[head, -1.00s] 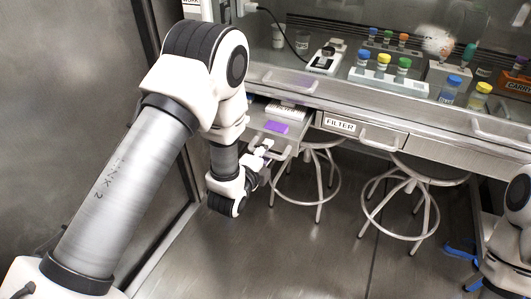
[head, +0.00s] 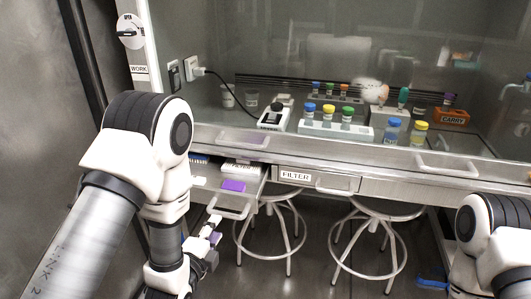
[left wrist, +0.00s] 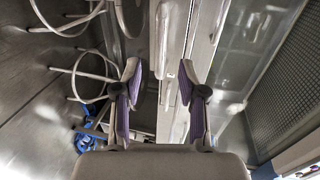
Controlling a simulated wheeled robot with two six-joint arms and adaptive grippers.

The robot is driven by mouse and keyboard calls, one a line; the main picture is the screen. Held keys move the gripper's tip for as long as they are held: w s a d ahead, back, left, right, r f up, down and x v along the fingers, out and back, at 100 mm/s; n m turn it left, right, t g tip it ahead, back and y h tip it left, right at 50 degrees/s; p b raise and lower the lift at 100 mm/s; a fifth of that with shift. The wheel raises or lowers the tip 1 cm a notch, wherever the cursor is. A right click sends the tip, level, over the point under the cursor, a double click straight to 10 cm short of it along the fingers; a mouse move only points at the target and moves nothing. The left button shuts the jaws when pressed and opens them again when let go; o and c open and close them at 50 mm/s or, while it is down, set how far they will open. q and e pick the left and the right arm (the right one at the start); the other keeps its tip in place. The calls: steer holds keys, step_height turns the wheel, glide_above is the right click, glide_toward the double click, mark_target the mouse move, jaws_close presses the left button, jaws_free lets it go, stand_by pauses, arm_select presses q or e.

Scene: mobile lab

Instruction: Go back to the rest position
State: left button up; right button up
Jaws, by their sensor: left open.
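My left gripper (head: 212,238) is below and in front of the open drawer (head: 243,207) at the left of the bench. In the left wrist view my left gripper (left wrist: 159,85) has its two purple-lined fingers spread apart with nothing between them. The drawer holds a purple block (head: 232,186) and a white rack (head: 242,169). My right arm shows at the lower right edge of the head view, but its gripper is out of the picture.
The hood bench holds a white rack (head: 336,129) of capped vials, a black-and-white device (head: 274,116) and an orange CARRY box (head: 452,117). The FILTER drawer (head: 318,181) is shut. Two stools (head: 269,232) (head: 368,243) stand under the bench.

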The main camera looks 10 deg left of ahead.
arm_select(q)
steer(key=s+f+n+g+p, duration=0.3)
steer(key=s+f+n+g, duration=0.1)
steer(key=s, duration=0.5)
steer(key=s+a+f+n+g+p, duration=0.1)
steer(key=s+f+n+g+p, duration=0.3)
steer(key=s+n+g, duration=0.2)
steer(key=s+a+f+n+g+p, duration=0.1)
steer(key=s+f+n+g+p, duration=0.3)
steer(key=s+n, duration=0.5)
steer(key=s+g, duration=0.1)
steer(key=s, duration=0.3)
steer(key=shift+f+g+y, duration=0.15)
steer(key=shift+g+y, duration=0.15)
